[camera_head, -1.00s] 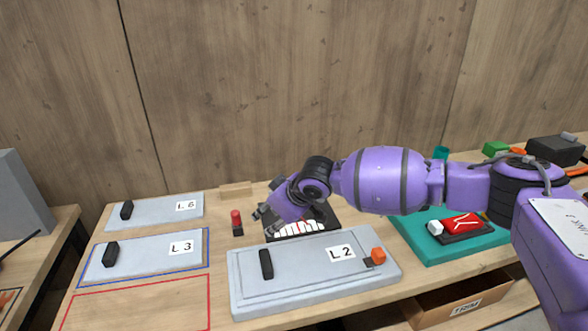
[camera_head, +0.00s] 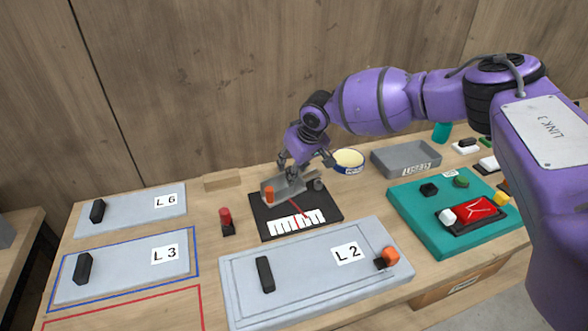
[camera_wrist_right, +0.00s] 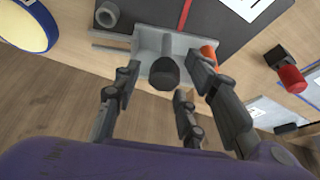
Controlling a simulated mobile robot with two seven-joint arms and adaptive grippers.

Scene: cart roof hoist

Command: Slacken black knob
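In the right wrist view a dark, round black knob (camera_wrist_right: 164,73) sits at the near side of a light grey bracket (camera_wrist_right: 147,42). My right gripper (camera_wrist_right: 167,82) is open, its fingers spread on either side of the knob with visible gaps. In the head view the right gripper (camera_head: 299,166) is over the back of the black board (camera_head: 264,229), at the grey bracket (camera_head: 290,187); the black knob is hidden there by the fingers. An orange cylinder (camera_head: 270,194) stands at the bracket's left end. My left gripper is not in view.
A dark grey round piece (camera_head: 319,184) is right of the bracket. The L2 plate (camera_head: 310,292) lies in front; a teal tray (camera_head: 425,235) is at right.

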